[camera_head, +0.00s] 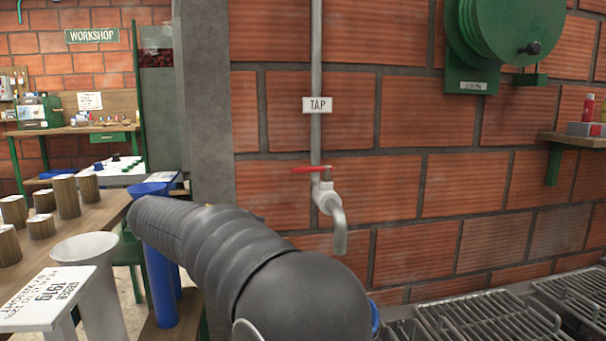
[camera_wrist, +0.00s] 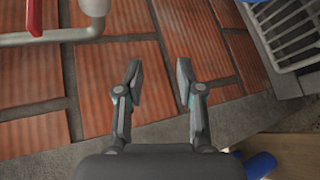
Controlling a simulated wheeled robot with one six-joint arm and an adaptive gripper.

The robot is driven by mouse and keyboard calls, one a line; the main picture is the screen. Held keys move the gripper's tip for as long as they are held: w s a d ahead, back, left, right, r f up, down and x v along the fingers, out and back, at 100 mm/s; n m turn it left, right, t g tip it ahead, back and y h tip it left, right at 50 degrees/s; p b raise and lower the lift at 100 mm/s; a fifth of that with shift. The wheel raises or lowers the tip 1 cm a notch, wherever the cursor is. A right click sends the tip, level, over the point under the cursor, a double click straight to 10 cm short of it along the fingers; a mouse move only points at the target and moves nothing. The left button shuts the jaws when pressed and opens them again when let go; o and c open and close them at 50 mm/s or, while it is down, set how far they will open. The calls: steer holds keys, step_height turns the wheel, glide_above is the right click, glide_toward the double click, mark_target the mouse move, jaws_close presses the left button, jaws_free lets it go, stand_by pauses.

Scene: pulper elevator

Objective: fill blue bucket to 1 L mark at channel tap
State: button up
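The channel tap (camera_head: 328,196) is on the brick wall in the head view, with a red lever (camera_head: 312,169) and a downward spout. In the wrist view the red lever (camera_wrist: 34,16) and pale pipework of the tap (camera_wrist: 94,6) show at the top left. My gripper (camera_wrist: 158,80) is open and empty, its two fingers apart in front of the brick wall. It is hidden behind my arm in the head view. A blue edge (camera_head: 375,318) shows just right of my arm, perhaps the blue bucket; most of it is hidden. No water stream shows at the spout.
Metal grates (camera_head: 490,325) cover the channel at the lower right. A green hose reel (camera_head: 505,35) hangs above. A wooden shelf (camera_head: 585,140) juts out at right. A table (camera_head: 95,212) with wooden cylinders and a white funnel-shaped vessel (camera_head: 85,255) are at left.

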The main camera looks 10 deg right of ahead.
step_height(320, 180, up, 8)
steer(key=m+h, duration=0.2)
steer(key=h, duration=0.1)
steer(key=m+h, duration=0.2)
glide_toward(295, 171)
steer(key=x, duration=1.2)
steer(key=shift+w+d, duration=0.1)
steer(key=shift+d, duration=0.3)
jaws_close()
